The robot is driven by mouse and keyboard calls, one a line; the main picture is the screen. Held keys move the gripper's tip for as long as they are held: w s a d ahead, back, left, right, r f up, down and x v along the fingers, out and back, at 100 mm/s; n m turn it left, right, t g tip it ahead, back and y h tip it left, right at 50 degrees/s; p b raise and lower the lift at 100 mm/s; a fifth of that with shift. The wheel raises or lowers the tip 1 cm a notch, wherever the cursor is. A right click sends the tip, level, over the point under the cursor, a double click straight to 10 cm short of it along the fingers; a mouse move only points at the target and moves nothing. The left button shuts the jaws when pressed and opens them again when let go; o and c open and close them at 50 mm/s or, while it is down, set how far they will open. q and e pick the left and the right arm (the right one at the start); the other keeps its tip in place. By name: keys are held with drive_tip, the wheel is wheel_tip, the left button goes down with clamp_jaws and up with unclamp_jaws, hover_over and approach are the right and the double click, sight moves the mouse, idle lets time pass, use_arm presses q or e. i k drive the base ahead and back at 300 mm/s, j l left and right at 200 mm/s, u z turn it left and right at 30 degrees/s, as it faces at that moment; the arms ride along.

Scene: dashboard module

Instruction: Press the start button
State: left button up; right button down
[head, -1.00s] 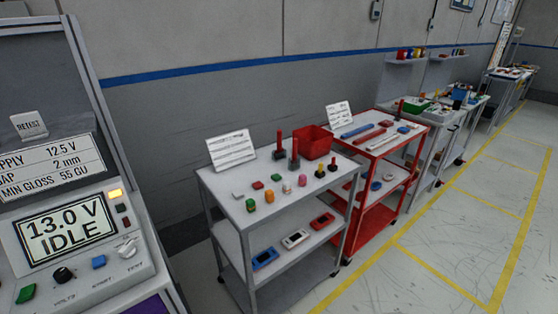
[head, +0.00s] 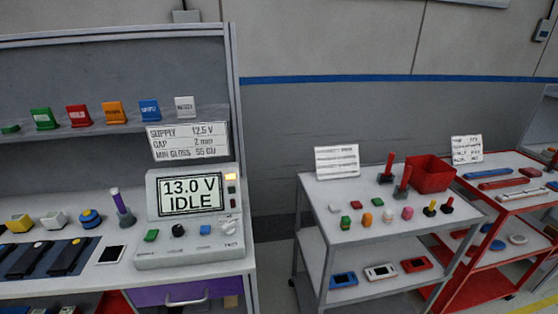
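The grey test unit (head: 190,256) stands at the right end of the workbench. Its screen (head: 191,195) reads 13.0 V and IDLE. On its sloped front sit a green button (head: 151,235), a black knob (head: 178,230), a blue button (head: 205,229) and a white rotary knob (head: 229,225). The label under the blue button is too small to read now; in the earlier frame it looks like START. A lit yellow lamp (head: 231,176) is beside the screen. Neither of my grippers is in view.
A card (head: 188,141) above the unit lists supply 12.5 V, gap 2 mm. On the bench (head: 30,289) left of it are a purple-handled tool (head: 120,206) and dark strips (head: 66,257). A grey cart (head: 375,237) and a red cart (head: 508,202) stand to the right.

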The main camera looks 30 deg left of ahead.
sight(206, 229)
drive_tip(key=u, duration=1.6)
